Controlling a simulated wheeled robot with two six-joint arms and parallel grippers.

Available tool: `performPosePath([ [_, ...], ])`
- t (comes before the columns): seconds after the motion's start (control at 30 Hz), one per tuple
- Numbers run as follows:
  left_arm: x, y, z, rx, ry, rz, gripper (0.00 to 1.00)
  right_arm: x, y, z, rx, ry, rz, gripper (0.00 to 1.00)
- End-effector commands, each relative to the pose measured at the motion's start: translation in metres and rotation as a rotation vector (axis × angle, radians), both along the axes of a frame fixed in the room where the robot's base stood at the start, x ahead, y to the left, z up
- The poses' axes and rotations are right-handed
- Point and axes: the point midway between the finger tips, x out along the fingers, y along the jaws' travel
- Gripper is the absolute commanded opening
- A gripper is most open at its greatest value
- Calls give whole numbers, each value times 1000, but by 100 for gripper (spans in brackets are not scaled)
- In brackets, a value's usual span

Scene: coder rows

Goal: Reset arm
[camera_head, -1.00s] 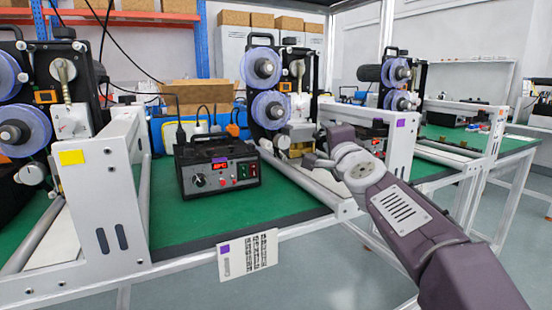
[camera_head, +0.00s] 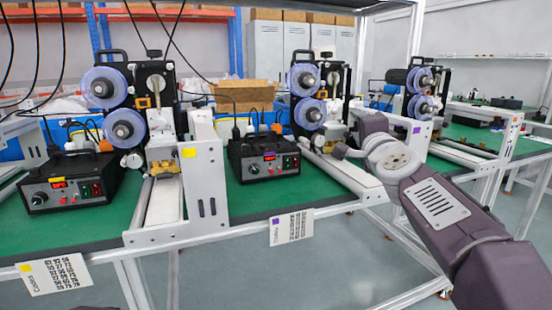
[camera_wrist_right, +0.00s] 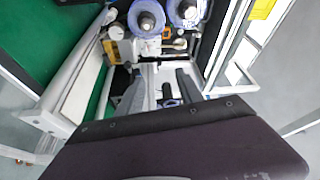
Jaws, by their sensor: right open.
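My right arm comes in from the lower right of the head view, its wrist bent toward the middle coder machine (camera_head: 318,98). My right gripper (camera_head: 342,151) shows small there, partly hidden by my wrist. In the right wrist view its two dark fingers (camera_wrist_right: 158,90) are spread apart, with nothing held between them. Beyond the fingers are a machine with two blue-rimmed reels (camera_wrist_right: 165,14) and a white surface. My left gripper is not in view; only a dark sliver shows at the bottom left edge of the head view.
Green-topped tables (camera_head: 255,200) with white frames (camera_head: 208,170) carry coder machines, the left one (camera_head: 125,100) nearest. Black control boxes stand at left (camera_head: 68,182) and middle (camera_head: 262,158). Coded cards hang at the front edge, yellow-marked (camera_head: 55,275) and purple-marked (camera_head: 291,227). Grey floor is open at lower right.

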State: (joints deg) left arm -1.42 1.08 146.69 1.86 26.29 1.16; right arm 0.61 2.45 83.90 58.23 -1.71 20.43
Motion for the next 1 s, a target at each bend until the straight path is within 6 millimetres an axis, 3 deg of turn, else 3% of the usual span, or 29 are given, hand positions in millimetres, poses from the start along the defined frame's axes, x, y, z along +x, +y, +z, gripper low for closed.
performPosePath([
  [0.03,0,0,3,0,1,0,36,-1,4,3,0,-1,7,43],
  [0.37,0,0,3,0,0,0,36,1,15,-98,-114,212,42,43],
  [0.57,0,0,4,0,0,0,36,-14,27,-183,-261,403,115,43],
  [0.63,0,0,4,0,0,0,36,-27,31,-222,-330,490,156,43],
  [0.77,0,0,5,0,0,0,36,-71,40,-309,-501,699,282,43],
  [0.83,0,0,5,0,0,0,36,-106,42,-358,-606,823,375,43],
  [0.9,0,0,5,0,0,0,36,-143,42,-398,-698,931,467,43],
  [1.0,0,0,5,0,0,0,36,-193,40,-440,-809,1060,596,43],
])
